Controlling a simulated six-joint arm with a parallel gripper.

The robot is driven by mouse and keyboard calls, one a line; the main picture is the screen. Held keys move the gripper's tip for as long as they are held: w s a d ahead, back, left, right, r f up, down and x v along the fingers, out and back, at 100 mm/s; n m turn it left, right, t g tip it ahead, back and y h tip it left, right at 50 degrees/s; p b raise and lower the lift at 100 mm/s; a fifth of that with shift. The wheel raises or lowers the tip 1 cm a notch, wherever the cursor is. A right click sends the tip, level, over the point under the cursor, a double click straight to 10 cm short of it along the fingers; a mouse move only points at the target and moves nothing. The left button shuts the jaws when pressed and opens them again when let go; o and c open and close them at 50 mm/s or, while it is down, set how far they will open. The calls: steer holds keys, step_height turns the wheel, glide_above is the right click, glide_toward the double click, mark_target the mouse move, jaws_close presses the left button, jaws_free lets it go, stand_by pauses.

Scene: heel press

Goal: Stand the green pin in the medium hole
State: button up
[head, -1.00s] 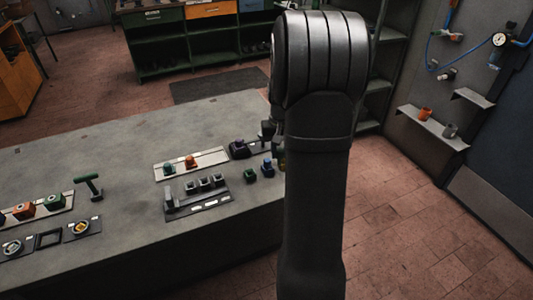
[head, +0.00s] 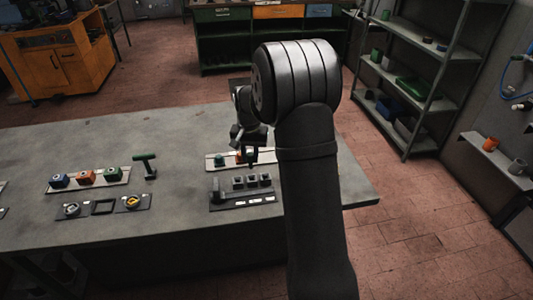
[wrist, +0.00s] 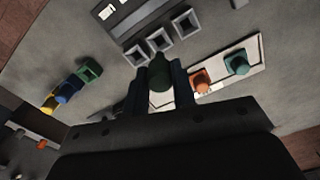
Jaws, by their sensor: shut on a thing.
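My gripper (wrist: 160,90) is shut on a dark green pin (wrist: 158,75) in the wrist view, held between both fingers. In the head view my gripper (head: 250,145) is above the table near the white strip, partly covered by my arm. The black block (head: 230,200) has a row of three square sockets, seen in the wrist view as a near one (wrist: 135,55), a middle one (wrist: 160,40) and a far one (wrist: 186,23). The pin is apart from them. Which socket is the medium hole, I cannot tell.
A white strip (wrist: 222,80) holds an orange pin (wrist: 200,81) and a teal pin (wrist: 236,64) beside the gripper. Green (wrist: 88,71), blue (wrist: 68,89) and yellow (wrist: 49,103) pieces lie on the other side.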

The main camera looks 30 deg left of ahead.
mark_target(251, 168)
steer(key=shift+f, duration=2.4)
steer(key=shift+f, duration=1.45)
steer(key=o, duration=1.1)
steer(key=shift+c, duration=0.2)
step_height(251, 168, up, 17)
steer(key=shift+r, duration=0.2)
step_height(251, 168, down, 18)
steer(key=shift+r, duration=0.25)
